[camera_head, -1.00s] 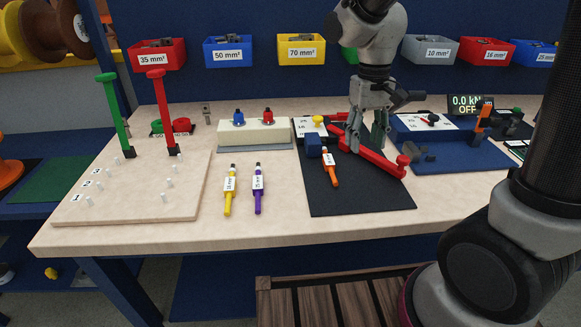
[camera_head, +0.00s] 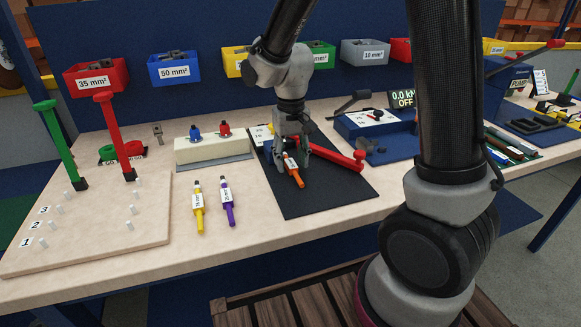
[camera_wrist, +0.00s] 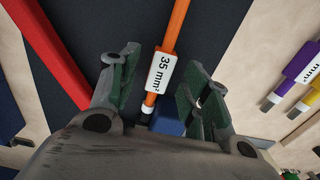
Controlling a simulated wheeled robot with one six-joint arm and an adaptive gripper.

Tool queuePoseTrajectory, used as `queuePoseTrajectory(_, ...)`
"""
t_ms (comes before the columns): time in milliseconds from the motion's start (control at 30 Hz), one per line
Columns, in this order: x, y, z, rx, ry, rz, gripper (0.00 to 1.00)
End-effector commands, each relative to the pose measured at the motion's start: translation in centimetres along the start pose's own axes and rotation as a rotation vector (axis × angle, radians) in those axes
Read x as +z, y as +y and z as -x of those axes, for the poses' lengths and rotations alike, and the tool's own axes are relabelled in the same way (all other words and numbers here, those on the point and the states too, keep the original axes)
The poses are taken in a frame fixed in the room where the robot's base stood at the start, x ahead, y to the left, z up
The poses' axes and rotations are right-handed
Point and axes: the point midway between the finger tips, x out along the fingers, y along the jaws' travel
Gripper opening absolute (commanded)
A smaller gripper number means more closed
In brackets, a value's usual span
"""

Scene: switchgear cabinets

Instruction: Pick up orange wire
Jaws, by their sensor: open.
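The orange wire (camera_head: 294,172) lies on the black mat (camera_head: 325,198), beside a red-handled tool (camera_head: 335,154). In the wrist view the orange wire (camera_wrist: 176,30) has a white "35 mm²" label (camera_wrist: 161,72) and a dark tip beside a blue block (camera_wrist: 168,124). My gripper (camera_head: 292,165) points down at the wire in the head view. In the wrist view my gripper (camera_wrist: 158,90) is open, with one finger on each side of the wire's labelled part. The fingers appear apart from the wire. The gripper partly hides the wire in the head view.
A yellow wire (camera_head: 199,209) and a purple wire (camera_head: 227,205) lie left of the mat. The red tool handle (camera_wrist: 48,50) runs close to one finger. A beige block (camera_head: 213,149) stands behind the wires. The mat's front part is clear.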

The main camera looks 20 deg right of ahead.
Motion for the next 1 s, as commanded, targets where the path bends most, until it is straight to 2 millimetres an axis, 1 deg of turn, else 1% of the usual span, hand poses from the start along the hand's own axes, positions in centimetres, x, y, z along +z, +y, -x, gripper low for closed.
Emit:
queuePoseTrajectory(33,0.0,0.0,-0.6,0.0,-0.001,0.0,0.47)
queuePoseTrajectory(100,0.0,0.0,-1.0,0.0,0.0,0.0,0.47)
queuePoseTrajectory(333,0.0,0.0,-1.1,-0.001,0.001,0.001,0.47)
queuePoseTrajectory(467,0.0,0.0,-1.1,-0.001,0.001,0.001,0.24)
queuePoseTrajectory(500,0.0,0.0,-1.1,-0.001,0.001,0.001,0.16)
queuePoseTrajectory(600,0.0,0.0,-1.1,0.0,0.001,0.001,0.0)
queuePoseTrajectory(867,0.0,0.0,-1.0,-0.001,0.002,0.001,0.0)
queuePoseTrajectory(967,-0.1,-0.1,-0.2,-0.002,0.004,0.001,0.0)
queuePoseTrajectory(1000,-0.1,-0.1,0.3,-0.002,0.004,0.001,0.0)
